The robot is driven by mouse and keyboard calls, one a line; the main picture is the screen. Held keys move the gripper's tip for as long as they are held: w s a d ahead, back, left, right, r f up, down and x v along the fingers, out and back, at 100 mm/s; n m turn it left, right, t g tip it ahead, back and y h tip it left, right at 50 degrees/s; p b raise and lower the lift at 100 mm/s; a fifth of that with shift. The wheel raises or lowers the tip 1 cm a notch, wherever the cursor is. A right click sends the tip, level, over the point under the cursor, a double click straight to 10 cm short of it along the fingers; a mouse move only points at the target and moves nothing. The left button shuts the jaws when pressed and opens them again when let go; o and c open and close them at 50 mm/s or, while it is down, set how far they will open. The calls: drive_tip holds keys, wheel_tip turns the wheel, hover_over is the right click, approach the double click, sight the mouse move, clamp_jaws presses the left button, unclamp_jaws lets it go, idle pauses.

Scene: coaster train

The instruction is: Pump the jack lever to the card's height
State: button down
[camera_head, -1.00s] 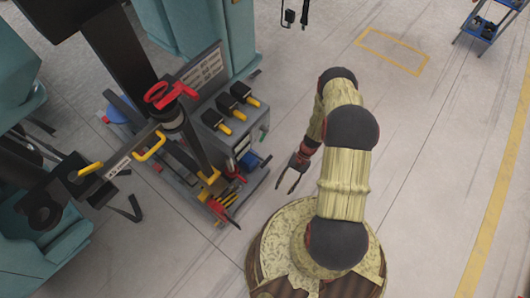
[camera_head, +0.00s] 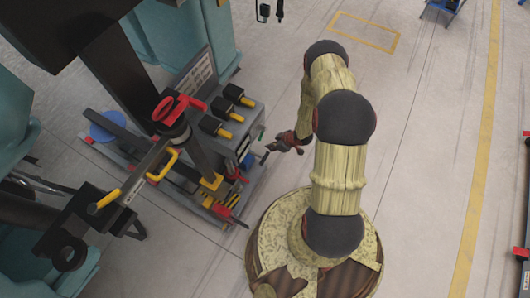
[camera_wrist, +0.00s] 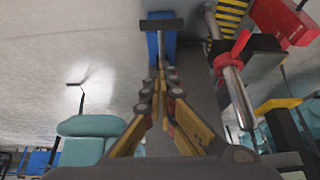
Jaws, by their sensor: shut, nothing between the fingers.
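A small dark lever (camera_head: 265,157) sticks out from the right side of the machine stand, beside a small blue part (camera_head: 247,160) that looks like the jack. In the wrist view a black crossbar (camera_wrist: 161,25) sits on the blue body (camera_wrist: 153,46), straight beyond my fingertips. My gripper (camera_head: 273,149) is shut and empty, just right of the lever. In the wrist view its fingertips (camera_wrist: 161,66) meet just short of or at the blue body; I cannot tell whether they touch. A small pale plate (camera_head: 243,144) is on the stand; I cannot tell whether it is the card.
A silver cylinder (camera_wrist: 236,90) with a red part stands close to the right of my fingers. Open floor (camera_head: 420,190) lies to the right.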

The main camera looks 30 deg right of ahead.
drive_tip(key=b, duration=0.4)
hover_over(265, 157)
drive_tip(key=w, duration=0.1)
drive_tip(key=f, duration=0.8)
drive_tip(key=shift+w+a+f, duration=0.15)
drive_tip(key=shift+a+f, duration=0.15)
drive_tip(key=shift+a, duration=0.1)
drive_tip(key=shift+s+d+f+b, duration=0.1)
drive_tip(key=shift+f+b, duration=0.15)
drive_tip(key=shift+f, duration=0.35)
drive_tip(key=shift+s+d+f+b, duration=0.1)
drive_tip(key=shift+f+b, duration=0.1)
drive_tip(key=shift+f, duration=0.4)
drive_tip(key=shift+s+f, duration=0.15)
drive_tip(key=shift+f, duration=0.55)
drive_tip(key=shift+s+d+f+b, duration=0.1)
drive_tip(key=shift+s+f+b, duration=0.05)
drive_tip(key=shift+f+b, duration=0.3)
drive_tip(key=shift+s+d+f+b, duration=0.1)
drive_tip(key=shift+f+b, duration=0.35)
drive_tip(key=shift+s, duration=0.1)
